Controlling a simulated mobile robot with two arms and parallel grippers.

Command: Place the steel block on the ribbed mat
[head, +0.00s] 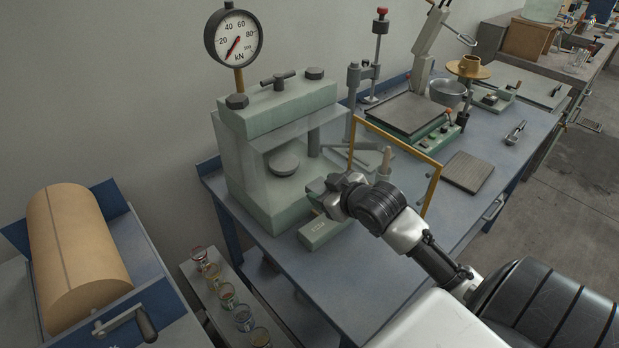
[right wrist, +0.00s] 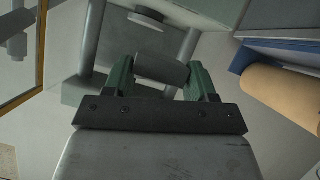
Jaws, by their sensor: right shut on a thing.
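My right gripper (head: 318,190) is in front of the press's open bay. In the right wrist view its green fingers (right wrist: 160,78) are shut on a smooth grey metal piece (right wrist: 160,68), rounded like a short cylinder, which appears to be the steel block. In the head view the gripper and its fingers mostly hide this piece. The ribbed mat (head: 467,172) is a flat grey-brown square on the blue bench, to the right of the gripper and beyond the yellow-framed guard, with nothing on it. My left gripper is not in view.
The green press (head: 265,200) with a dial gauge (head: 233,38) stands left of the gripper. A yellow-framed clear guard (head: 400,138) stands close by on the right. A green box (head: 323,232) sits below the gripper. A hot-plate device (head: 408,113) stands behind the guard.

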